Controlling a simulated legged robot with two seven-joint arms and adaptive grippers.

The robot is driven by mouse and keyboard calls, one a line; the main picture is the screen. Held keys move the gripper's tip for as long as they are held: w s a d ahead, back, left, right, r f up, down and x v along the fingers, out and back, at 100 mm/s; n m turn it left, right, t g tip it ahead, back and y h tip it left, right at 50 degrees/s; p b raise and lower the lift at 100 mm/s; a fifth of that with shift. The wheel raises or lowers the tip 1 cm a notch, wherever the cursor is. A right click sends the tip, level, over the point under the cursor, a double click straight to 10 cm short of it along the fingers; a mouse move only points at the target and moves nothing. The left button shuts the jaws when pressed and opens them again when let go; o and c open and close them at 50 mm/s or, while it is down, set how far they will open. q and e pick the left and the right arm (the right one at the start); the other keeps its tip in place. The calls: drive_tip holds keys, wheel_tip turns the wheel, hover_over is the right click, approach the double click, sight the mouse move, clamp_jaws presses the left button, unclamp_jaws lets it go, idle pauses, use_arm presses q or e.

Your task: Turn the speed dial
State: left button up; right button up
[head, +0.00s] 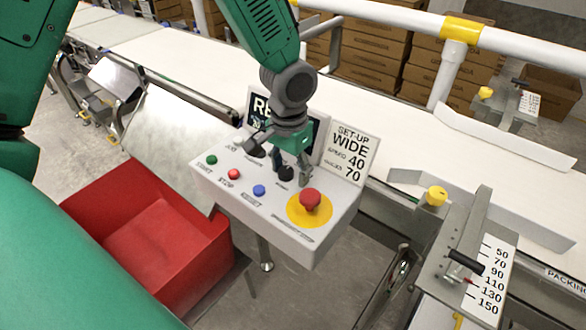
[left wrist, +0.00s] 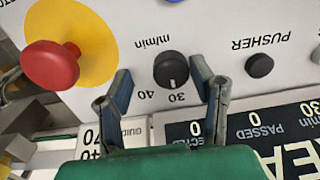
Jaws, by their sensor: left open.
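The speed dial (left wrist: 171,70) is a round black knob marked m/min in the left wrist view. Its white line points toward the printed 30, with 40 beside it. The dial (head: 286,173) also shows in the head view, on the white control box (head: 250,208). My left gripper (head: 281,165) is over the box, pointing down at the dial. It is open, and in the left wrist view its fingers (left wrist: 161,72) stand on either side of the dial, with visible gaps. A set-up card (head: 349,152) reads WIDE, speed 40, guides 70. My right gripper is not in view.
A red emergency button (head: 310,200) on a yellow disc and the black pusher knob (left wrist: 259,65) flank the dial. A dark display (left wrist: 240,125) stands behind the controls. Green, red and blue buttons line the box's front. A red bin (head: 160,240) is at lower left.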

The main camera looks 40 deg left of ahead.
use_arm(q)
drive_tip(key=a, duration=0.2)
drive_tip(key=shift+a+f, duration=0.3)
drive_tip(key=c, duration=0.7)
drive_tip(key=shift+a, duration=0.1)
drive_tip(key=shift+w+d+r, duration=0.1)
drive_tip(key=shift+d+r, duration=0.05)
drive_tip(key=shift+d, duration=0.45)
drive_tip(key=shift+d+r, duration=0.15)
drive_tip(key=shift+d, duration=0.45)
drive_tip(key=c, duration=0.4)
drive_tip(key=shift+a+p, duration=0.3)
drive_tip(key=shift+a, duration=0.35)
clamp_jaws()
drive_tip(key=shift+d+r+m+p, duration=0.15)
drive_tip(key=shift+d+m+p, duration=0.25)
drive_tip(key=shift+m+p, duration=0.5)
drive_tip(key=m+p, duration=0.3)
drive_tip(key=shift+a, duration=0.25)
drive_tip(key=m+p, duration=0.2)
drive_tip(key=shift+d+m+p, duration=0.15)
drive_tip(key=shift+m+p, duration=0.15)
drive_tip(key=shift+m, duration=0.1)
drive_tip(key=shift+m+p, duration=0.4)
drive_tip(key=shift+m, duration=0.3)
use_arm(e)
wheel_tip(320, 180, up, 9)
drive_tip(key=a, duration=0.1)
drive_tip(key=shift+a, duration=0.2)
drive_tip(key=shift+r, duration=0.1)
